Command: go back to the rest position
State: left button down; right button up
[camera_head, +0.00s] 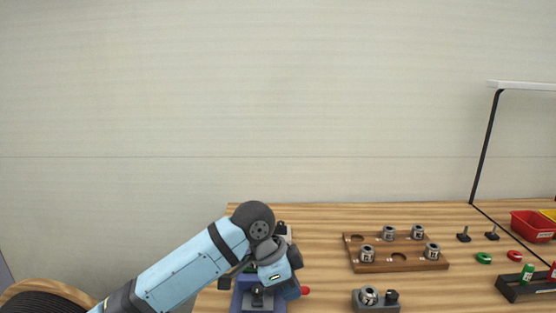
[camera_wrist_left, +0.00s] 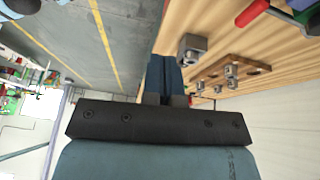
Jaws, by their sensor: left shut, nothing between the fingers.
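My left arm comes in from the left in the head view and bends down at the table's left end. My left gripper (camera_head: 262,290) is at the bottom of the picture there, partly hidden by its own wrist. In the left wrist view its dark blue fingers (camera_wrist_left: 164,76) are together, with nothing between them. My right gripper is in neither view.
A cable reel (camera_head: 45,298) stands at lower left. Free floor (camera_wrist_left: 75,45) shows beside the table.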

pick_arm(q)
jog(key=s+a+f+n+t+h, duration=0.2)
jog(key=s+f+n+t, duration=0.15)
jog(key=f, duration=0.65)
jog(key=s+a+f+n+t+h, duration=0.25)
jog(key=f+n, duration=0.25)
jog(key=f, duration=0.4)
jog(key=s+a+f+n+t+y, duration=0.3)
jog(key=s+a+f+n+t, duration=0.15)
jog(key=s+a+f, duration=0.35)
jog(key=s+a+f+n+y, duration=0.2)
jog(key=s+a+f+y, duration=0.15)
jog(key=s+a, duration=0.55)
notch_tip(320, 180, up, 12)
jog(key=p, duration=1.3)
jog(key=shift+w+a+f+m+t+p, duration=0.15)
jog(key=shift+a+m+t+p, duration=0.15)
jog(key=shift+t, duration=0.15)
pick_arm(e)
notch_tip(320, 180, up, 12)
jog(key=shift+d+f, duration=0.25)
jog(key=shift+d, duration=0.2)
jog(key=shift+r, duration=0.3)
